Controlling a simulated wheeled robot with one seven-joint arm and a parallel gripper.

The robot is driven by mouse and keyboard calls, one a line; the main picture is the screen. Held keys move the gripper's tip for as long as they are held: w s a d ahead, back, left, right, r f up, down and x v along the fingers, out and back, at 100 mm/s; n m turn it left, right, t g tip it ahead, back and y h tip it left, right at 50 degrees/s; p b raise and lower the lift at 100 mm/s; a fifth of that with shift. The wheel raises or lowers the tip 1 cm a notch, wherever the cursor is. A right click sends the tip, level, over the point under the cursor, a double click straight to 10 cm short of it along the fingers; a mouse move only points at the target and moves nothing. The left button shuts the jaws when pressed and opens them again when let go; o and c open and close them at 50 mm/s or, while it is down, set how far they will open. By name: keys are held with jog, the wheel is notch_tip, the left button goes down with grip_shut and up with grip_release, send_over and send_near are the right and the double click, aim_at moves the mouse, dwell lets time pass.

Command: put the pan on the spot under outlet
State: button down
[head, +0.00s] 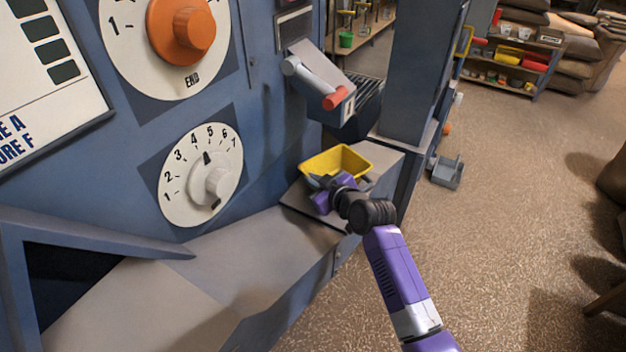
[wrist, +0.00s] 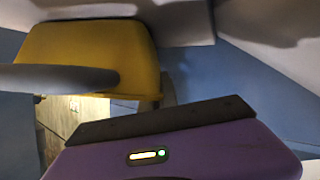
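A yellow pan (head: 338,160) rests on or just above the grey ledge of the blue machine, beneath the chute-like outlet (head: 322,80). My purple gripper (head: 322,188) is at the pan's near side, overlapping its lower edge. In the wrist view the pan (wrist: 95,50) is at upper left, with a grey tapered piece (wrist: 55,78) crossing in front of it. A purple jaw with a dark edge (wrist: 165,122) is below, apart from the pan's yellow wall in the picture. I cannot tell whether the jaws hold anything. A darker spot (head: 308,208) lies on the ledge, partly hidden by my gripper.
The machine front has a white dial (head: 185,180), an orange knob (head: 182,30) and a red-ended lever (head: 335,97). A grey scoop-like box (head: 447,171) sits on the floor to the right. Shelves with bins (head: 515,58) stand behind. The right floor is mostly clear.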

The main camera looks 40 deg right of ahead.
jog(key=shift+f, duration=0.1)
jog(key=c, duration=2)
grip_release()
jog(key=shift+c, duration=0.2)
jog(key=o, duration=0.4)
jog(key=shift+r, duration=0.2)
jog(key=shift+s, duration=0.4)
jog(key=b+v, duration=0.2)
jog(key=v, duration=0.9)
jog(key=shift+s+r, duration=0.1)
